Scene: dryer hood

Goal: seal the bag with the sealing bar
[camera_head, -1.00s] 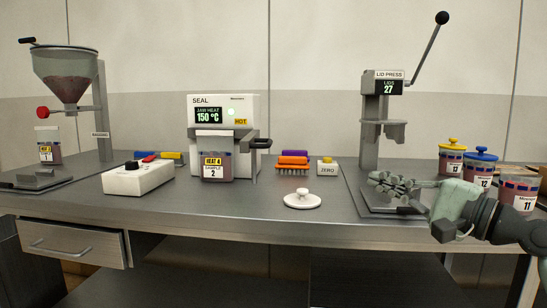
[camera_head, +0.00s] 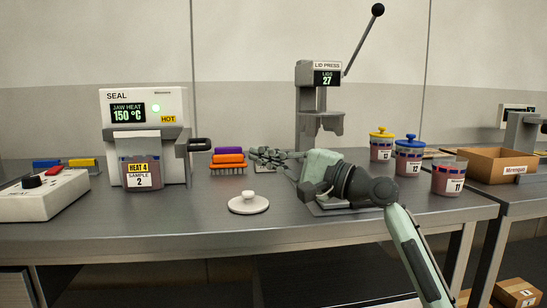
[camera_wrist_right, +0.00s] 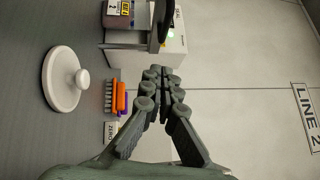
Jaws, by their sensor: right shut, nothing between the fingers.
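The sealer (camera_head: 172,105) is a white box reading "JAW HEAT 150 °C" and "HOT" at the left of the head view. Its grey sealing bar (camera_head: 150,133) has a black handle (camera_head: 200,144) sticking out to the right. The bag (camera_head: 140,178), labelled "HEAT 4 SAMPLE 2", stands upright at the sealer's front below the bar. My right gripper (camera_head: 258,155) is shut and empty, right of the handle and apart from it, by the brushes. In the wrist view its fingertips (camera_wrist_right: 160,72) point toward the sealer and handle (camera_wrist_right: 162,20). My left gripper is not in view.
Purple and orange brushes (camera_head: 228,162) lie between sealer and gripper. A white knobbed lid (camera_head: 248,203) lies in front. The lid press (camera_head: 320,110) stands behind my right arm. Several jars, one a blue-lidded jar (camera_head: 408,160), stand at right. A white control box (camera_head: 40,197) is at left.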

